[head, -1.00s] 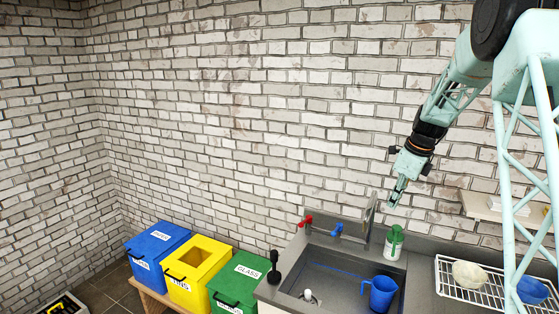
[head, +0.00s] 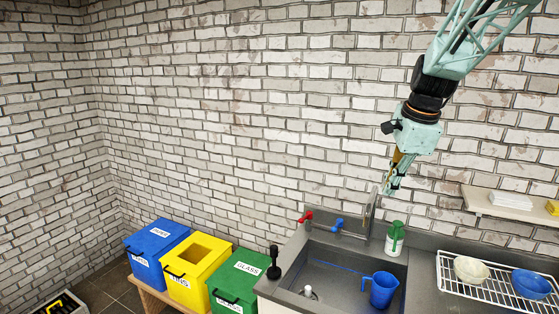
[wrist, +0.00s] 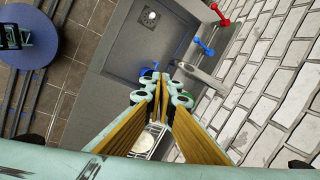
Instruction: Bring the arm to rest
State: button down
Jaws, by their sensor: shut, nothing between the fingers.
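My gripper (head: 390,188) hangs from my pale green arm at the right of the head view, in the air in front of the brick wall and above the back of the sink (head: 345,292). It points down and is shut and empty. In the wrist view the fingertips (wrist: 161,82) meet at the middle of the picture. The green and white bottle (head: 394,240) stands below the gripper on the counter behind the sink, apart from it.
A blue jug (head: 381,290) stands in the sink. The tap (head: 371,212) rises close below the gripper. A dish rack (head: 450,284) with bowls and a wall shelf (head: 500,204) are at right. Blue, yellow (head: 197,270) and green bins stand left. The air by the left wall is free.

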jog(key=s+a+r+n+b, duration=0.1)
jog(key=s+a+r+n, duration=0.15)
jog(key=s, duration=0.45)
jog(key=s+a+r+n+b, duration=0.1)
jog(key=s+a+r+n, duration=0.15)
jog(key=s, duration=0.45)
jog(key=s+a+f+n+b, duration=0.1)
jog(key=s+n, duration=0.3)
jog(key=s, duration=0.7)
jog(key=s+a+f+n+b, duration=0.1)
jog(key=s+a+f+n, duration=0.2)
jog(key=s, duration=0.9)
jog(key=s+a+f+n+b, duration=0.1)
jog(key=s+a+f+n, duration=0.1)
jog(key=s+n, duration=0.5)
jog(key=s+f, duration=0.1)
jog(key=s, duration=0.3)
jog(key=shift+s+a+t+h+b, duration=0.15)
jog(key=shift+s+t+h+b, duration=0.15)
jog(key=shift+h+b, duration=0.1)
